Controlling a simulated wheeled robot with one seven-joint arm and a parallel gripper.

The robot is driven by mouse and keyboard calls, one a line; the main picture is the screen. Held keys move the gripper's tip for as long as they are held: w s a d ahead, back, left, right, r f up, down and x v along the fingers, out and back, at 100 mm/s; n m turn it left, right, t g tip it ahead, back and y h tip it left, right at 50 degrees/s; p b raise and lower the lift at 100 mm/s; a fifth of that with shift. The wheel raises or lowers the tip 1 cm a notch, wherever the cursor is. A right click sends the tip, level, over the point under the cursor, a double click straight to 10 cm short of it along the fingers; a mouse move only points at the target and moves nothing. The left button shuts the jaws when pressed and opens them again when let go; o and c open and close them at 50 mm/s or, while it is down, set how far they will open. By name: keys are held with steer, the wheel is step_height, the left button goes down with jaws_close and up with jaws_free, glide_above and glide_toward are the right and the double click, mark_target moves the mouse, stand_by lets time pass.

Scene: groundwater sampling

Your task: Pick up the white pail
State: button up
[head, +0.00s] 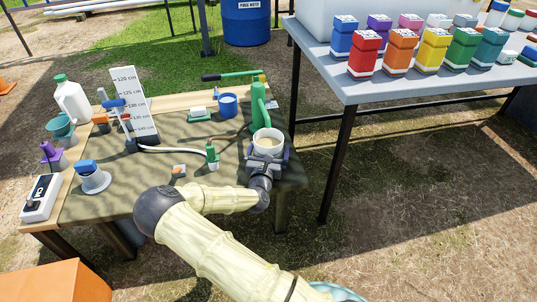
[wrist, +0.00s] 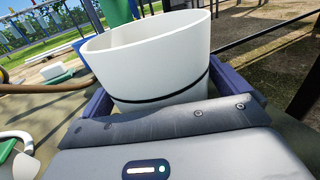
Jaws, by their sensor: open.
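The white pail (head: 267,147) stands upright near the right edge of the cloth-covered table, below the green hand pump. Its inside looks beige in the head view. In the wrist view the pail (wrist: 150,62) is large and close, with a dark band around its lower part. My gripper (head: 267,156) is open, with one blue finger on each side of the pail. In the wrist view the gripper (wrist: 160,92) has the pail between its fingers; whether they touch it cannot be told. The pail's base is hidden behind the gripper body.
The green pump (head: 259,105) stands right behind the pail. A blue mug (head: 228,105), a green valve (head: 212,155) with a white hose and a white level board (head: 128,104) are further left. A grey table (head: 375,88) with several coloured bottles stands at right.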

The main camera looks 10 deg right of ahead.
stand_by(0.4)
steer(key=c, duration=1.3)
steer(key=shift+o, duration=0.2)
steer(key=shift+r, duration=0.1)
steer(key=shift+r, duration=0.15)
